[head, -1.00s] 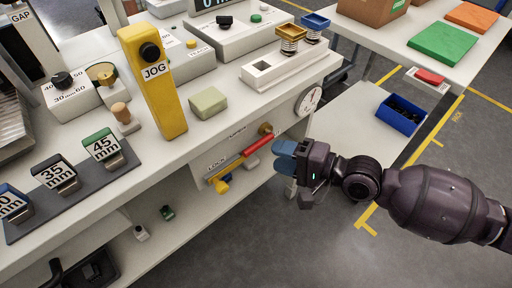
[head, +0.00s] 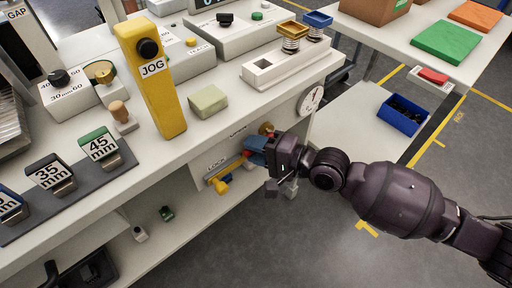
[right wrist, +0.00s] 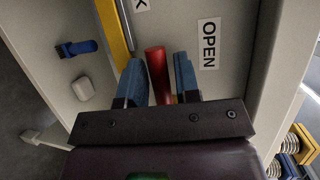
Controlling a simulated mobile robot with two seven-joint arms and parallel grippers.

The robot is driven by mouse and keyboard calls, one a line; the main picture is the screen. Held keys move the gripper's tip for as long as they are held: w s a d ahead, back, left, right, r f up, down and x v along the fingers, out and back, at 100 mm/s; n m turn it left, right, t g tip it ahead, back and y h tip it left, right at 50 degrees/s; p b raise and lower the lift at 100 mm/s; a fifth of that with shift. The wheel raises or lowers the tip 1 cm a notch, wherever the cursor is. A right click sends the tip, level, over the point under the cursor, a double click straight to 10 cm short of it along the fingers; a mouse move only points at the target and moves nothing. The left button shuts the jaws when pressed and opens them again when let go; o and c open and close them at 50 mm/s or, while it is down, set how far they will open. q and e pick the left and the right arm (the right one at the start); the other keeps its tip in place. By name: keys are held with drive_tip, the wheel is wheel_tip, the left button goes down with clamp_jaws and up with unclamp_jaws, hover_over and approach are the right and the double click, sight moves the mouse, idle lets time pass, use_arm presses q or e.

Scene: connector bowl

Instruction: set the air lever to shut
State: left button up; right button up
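The air lever is a red handle on the white front panel (head: 205,168) of the bench. In the right wrist view the red lever (right wrist: 156,65) lies between the two blue fingers of my right gripper (right wrist: 158,78), with a gap on each side. The fingers are open. An OPEN label (right wrist: 208,44) is beside it on the panel. In the head view my right gripper (head: 256,150) is at the panel and hides most of the lever. A brass knob (head: 266,129) shows just above the fingers. My left gripper is out of view.
A yellow handle (head: 219,184) sits by the LOCK label (head: 216,165), left of my right gripper. A round gauge (head: 311,100) is on the panel to the right. A lower shelf (head: 150,255) holds small items. The floor in front is clear.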

drive_tip(key=c, duration=0.5)
